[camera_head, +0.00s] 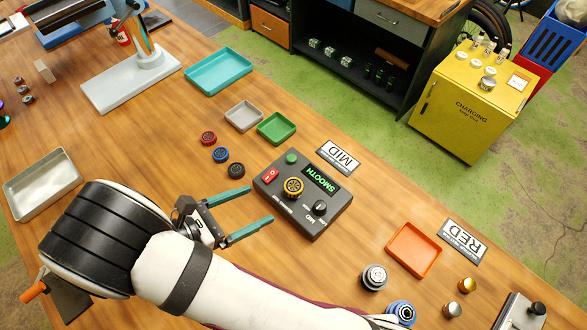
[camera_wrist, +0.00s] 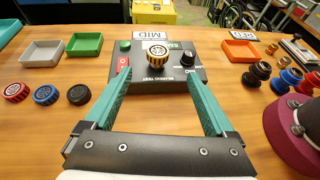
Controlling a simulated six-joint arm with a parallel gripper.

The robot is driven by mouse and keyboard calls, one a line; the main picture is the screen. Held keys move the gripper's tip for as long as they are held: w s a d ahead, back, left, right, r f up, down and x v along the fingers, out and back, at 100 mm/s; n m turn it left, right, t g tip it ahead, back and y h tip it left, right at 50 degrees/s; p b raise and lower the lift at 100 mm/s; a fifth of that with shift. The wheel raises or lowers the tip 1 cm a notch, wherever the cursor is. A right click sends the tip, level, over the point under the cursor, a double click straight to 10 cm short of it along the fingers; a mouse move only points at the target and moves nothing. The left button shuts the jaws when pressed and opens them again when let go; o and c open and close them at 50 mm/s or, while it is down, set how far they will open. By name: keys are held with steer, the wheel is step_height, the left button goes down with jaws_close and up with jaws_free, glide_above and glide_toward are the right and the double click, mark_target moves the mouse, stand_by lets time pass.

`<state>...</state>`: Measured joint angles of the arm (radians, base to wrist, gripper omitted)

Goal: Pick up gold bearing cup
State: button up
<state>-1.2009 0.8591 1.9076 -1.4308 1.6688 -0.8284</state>
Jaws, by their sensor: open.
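A gold cup with a dark centre and ridged rim (camera_head: 293,187) sits on top of the grey bearing test box (camera_head: 316,224). The same gold cup shows upright in the wrist view (camera_wrist: 157,53), ahead of my fingers and roughly centred between them. My gripper (camera_head: 261,203) is open and empty. Its teal fingers point at the box from its left in the head view and stop short of the cup. Two small plain gold pieces (camera_head: 467,285) (camera_head: 453,310) stand near the orange tray.
The box has a green display reading SMOOTH, a red switch and a black knob (camera_head: 320,207). Red (camera_head: 208,139), blue (camera_head: 221,155) and black (camera_head: 236,170) cups stand on the wooden table. Grey (camera_head: 244,116), green (camera_head: 276,129) and orange (camera_head: 414,250) trays lie nearby.

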mark_target(290, 188)
steer(key=x, duration=1)
steer(key=shift+w+d, duration=0.15)
steer(key=shift+w, duration=0.2)
jaws_close()
steer(key=shift+r, duration=0.55)
step_height(290, 188, up, 3)
steer(key=shift+r, duration=0.1)
steer(key=s+d+r, duration=0.2)
steer(key=d+r, duration=0.4)
steer(key=d, duration=0.5)
steer(key=shift+s+d+r, duration=0.2)
steer(key=shift+s+r, duration=0.05)
steer(key=shift+r, duration=0.1)
